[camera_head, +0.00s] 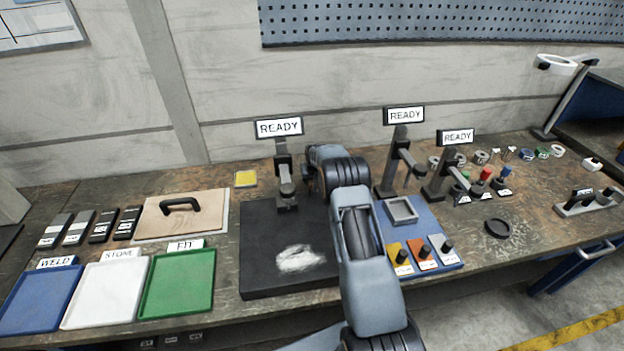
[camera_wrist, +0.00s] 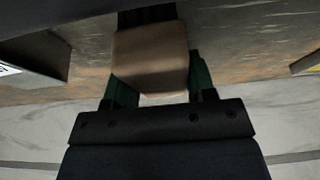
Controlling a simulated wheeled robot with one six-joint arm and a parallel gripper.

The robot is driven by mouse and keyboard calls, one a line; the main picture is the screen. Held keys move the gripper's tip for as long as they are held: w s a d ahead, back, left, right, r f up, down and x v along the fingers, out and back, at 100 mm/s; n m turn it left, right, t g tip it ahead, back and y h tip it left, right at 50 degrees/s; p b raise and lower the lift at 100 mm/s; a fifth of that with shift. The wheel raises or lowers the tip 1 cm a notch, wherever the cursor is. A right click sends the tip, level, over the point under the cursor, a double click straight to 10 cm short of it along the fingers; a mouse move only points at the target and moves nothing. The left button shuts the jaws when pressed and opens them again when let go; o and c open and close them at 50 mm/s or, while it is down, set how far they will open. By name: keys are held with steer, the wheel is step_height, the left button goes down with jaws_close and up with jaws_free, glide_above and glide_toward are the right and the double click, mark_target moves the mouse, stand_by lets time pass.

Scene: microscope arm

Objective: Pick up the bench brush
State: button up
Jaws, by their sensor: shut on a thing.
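My gripper (camera_wrist: 160,88) shows in the wrist view with its green fingers on either side of a tan, wood-coloured block. I take this block to be the handle of the bench brush (camera_wrist: 150,58); the fingers are shut on it. In the head view my own arm hides the gripper and the brush, behind the black mat's right side. I cannot tell whether the brush is clear of the bench.
A black mat (camera_head: 262,240) with a white powdery patch (camera_head: 299,259) lies left of my arm. Stands with READY signs (camera_head: 279,127) (camera_head: 404,115) rise close by on both sides. A blue mat (camera_head: 425,220) holds a grey tray (camera_head: 401,210) and coloured blocks. A green tray (camera_head: 178,283) is further left.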

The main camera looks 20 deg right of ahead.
steer(key=shift+r+p, duration=0.35)
steer(key=shift+r+b, duration=0.2)
steer(key=shift+b, duration=0.3)
steer(key=shift+w+r+b, duration=0.1)
steer(key=shift+r+b, duration=0.55)
steer(key=shift+r, duration=0.25)
steer(key=s+d+r+b, duration=0.3)
steer(key=s+d+r, duration=0.4)
steer(key=s+r, duration=0.3)
steer(key=shift+s+d+r+b, duration=0.25)
steer(key=shift+s+d+b, duration=0.1)
steer(key=shift+s, duration=0.6)
